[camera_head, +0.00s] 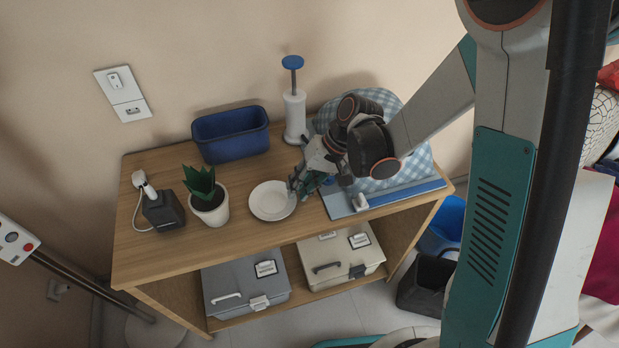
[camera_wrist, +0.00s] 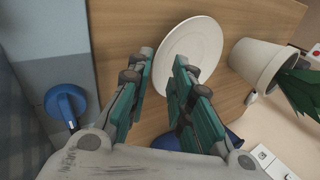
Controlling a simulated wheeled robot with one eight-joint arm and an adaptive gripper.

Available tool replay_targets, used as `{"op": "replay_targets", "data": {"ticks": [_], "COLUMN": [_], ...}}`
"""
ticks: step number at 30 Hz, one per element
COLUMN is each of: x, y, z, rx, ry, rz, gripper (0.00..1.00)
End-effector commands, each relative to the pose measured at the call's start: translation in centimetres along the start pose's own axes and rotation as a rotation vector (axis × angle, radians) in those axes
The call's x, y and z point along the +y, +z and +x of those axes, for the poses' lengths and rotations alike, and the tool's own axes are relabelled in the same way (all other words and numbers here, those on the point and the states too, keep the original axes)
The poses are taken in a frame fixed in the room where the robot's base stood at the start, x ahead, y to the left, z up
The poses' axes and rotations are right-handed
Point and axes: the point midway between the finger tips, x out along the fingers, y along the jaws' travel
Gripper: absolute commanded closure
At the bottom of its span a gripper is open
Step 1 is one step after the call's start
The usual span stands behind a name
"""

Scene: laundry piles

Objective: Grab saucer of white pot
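The white saucer (camera_head: 272,201) lies empty on the wooden table, just right of the white pot (camera_head: 213,213) with a green spiky plant (camera_head: 199,181). My gripper (camera_head: 297,187) is at the saucer's right edge in the head view. In the wrist view, the saucer (camera_wrist: 190,48) lies beyond the fingertips and the white pot (camera_wrist: 256,63) stands to its right. My gripper (camera_wrist: 163,62) is open there, its two teal fingers apart with bare wood between them. The near rim of the saucer is close to the right finger. I cannot tell whether they touch.
A blue bin (camera_head: 231,135) and a white pump bottle (camera_head: 294,117) stand at the back of the table (camera_head: 165,262). A black box with a plug (camera_head: 163,210) is at the left. A checked ironing board (camera_head: 416,153) lies at the right. Two lidded boxes sit on the lower shelf.

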Motion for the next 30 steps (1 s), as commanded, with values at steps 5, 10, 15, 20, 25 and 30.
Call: {"op": "replay_targets", "data": {"ticks": [5,10,15,20,25,30], "x": [0.0,0.0,0.0,0.0,0.0,0.0], "y": [0.0,0.0,0.0,0.0,0.0,0.1], "z": [1.5,1.8,1.8,1.8,1.8,1.8], "rx": [-0.001,-0.001,0.0,0.0,-0.001,-0.001], "ry": [0.0,0.0,0.0,0.0,0.0,0.001], "rz": [-0.002,-0.001,-0.001,-0.001,-0.001,-0.001], "gripper": [0.8,0.8,0.8,1.0,1.0,1.0]}}
